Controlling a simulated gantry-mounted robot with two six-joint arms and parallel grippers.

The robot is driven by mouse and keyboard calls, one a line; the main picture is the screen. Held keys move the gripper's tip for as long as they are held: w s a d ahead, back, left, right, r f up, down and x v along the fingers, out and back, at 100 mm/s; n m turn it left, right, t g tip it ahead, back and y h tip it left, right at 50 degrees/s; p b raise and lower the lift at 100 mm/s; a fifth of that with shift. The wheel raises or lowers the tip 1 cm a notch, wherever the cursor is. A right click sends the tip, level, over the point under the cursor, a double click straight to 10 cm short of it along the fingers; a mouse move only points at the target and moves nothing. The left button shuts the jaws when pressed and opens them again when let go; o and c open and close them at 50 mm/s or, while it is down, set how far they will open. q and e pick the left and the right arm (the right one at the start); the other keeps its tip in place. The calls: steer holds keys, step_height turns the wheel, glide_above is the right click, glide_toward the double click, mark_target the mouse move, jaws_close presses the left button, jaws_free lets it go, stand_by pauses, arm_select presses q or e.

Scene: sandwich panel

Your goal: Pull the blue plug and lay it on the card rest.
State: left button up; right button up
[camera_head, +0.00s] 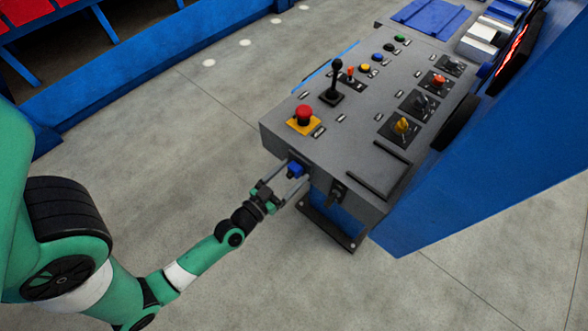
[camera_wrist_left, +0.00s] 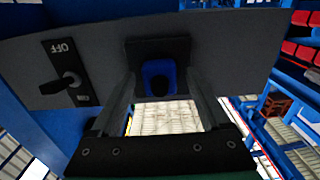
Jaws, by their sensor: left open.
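The blue plug (camera_head: 295,169) sits in a dark socket on the front side face of the grey control panel (camera_head: 350,130). In the left wrist view the blue plug (camera_wrist_left: 159,77) shows in its black socket plate (camera_wrist_left: 158,50). My left gripper (camera_head: 292,176) is open, with its fingers reaching toward the panel on either side of the plug. In the wrist view a gap shows between each finger and the plug. Black bars on the panel's near right top (camera_head: 378,182) may be the card rest; I cannot tell for sure. My right gripper is out of view.
A black rotary switch marked OFF (camera_wrist_left: 66,82) is on the same face as the plug. Open grey floor lies left of the panel.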

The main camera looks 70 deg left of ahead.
mark_target(288, 177)
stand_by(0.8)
arm_select(q)
jaws_close()
stand_by(0.4)
steer(key=shift+s, duration=0.1)
steer(key=shift+s+d, duration=0.4)
steer(key=shift+s, duration=0.2)
steer(key=shift+p+v, duration=0.45)
steer(key=shift+v, duration=1.8)
